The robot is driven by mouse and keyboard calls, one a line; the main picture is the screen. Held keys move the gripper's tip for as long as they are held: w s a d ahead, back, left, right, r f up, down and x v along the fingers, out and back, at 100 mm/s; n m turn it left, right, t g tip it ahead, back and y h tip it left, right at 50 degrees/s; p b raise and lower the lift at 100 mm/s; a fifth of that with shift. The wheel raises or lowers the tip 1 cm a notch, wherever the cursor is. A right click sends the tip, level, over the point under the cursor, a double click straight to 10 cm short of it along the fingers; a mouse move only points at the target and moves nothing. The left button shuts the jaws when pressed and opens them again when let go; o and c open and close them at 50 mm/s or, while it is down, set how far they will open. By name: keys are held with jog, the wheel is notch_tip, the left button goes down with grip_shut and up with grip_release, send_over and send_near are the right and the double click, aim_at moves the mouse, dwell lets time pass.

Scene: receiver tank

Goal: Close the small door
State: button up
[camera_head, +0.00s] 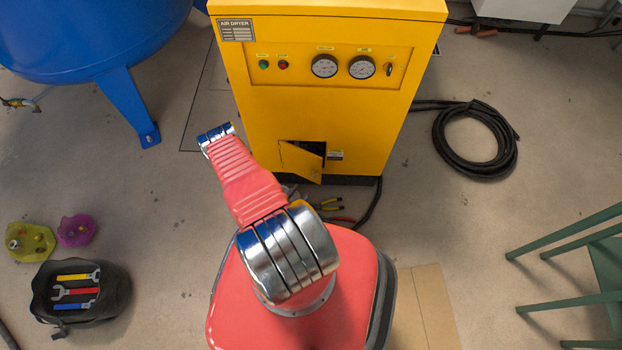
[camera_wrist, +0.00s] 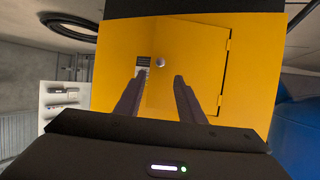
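The yellow air dryer (camera_head: 310,110) stands ahead of me. Its small door (camera_head: 300,160) is low on the front panel and stands ajar, with a dark opening showing at its upper right. In the wrist view the small door (camera_wrist: 192,80) has its hinge side at the right and a round silver knob (camera_wrist: 160,63) near its left edge. My gripper (camera_wrist: 157,78) is open and empty, its two dark fingers pointing at the door, with the knob showing between and beyond the tips. I cannot tell whether a finger touches the door. The head view does not clearly show the gripper.
Pliers (camera_head: 328,206) and a dark cable lie on the floor before the dryer. A blue tank (camera_head: 90,40) stands left. A black bag (camera_head: 80,308) with wrenches lies lower left. A coiled hose (camera_head: 475,140) and green chair (camera_head: 595,260) are right, with clear floor between.

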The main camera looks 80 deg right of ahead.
aim_at(313, 176)
jog(key=shift+x, duration=5.25)
jog(key=shift+c, duration=0.3)
grip_shut()
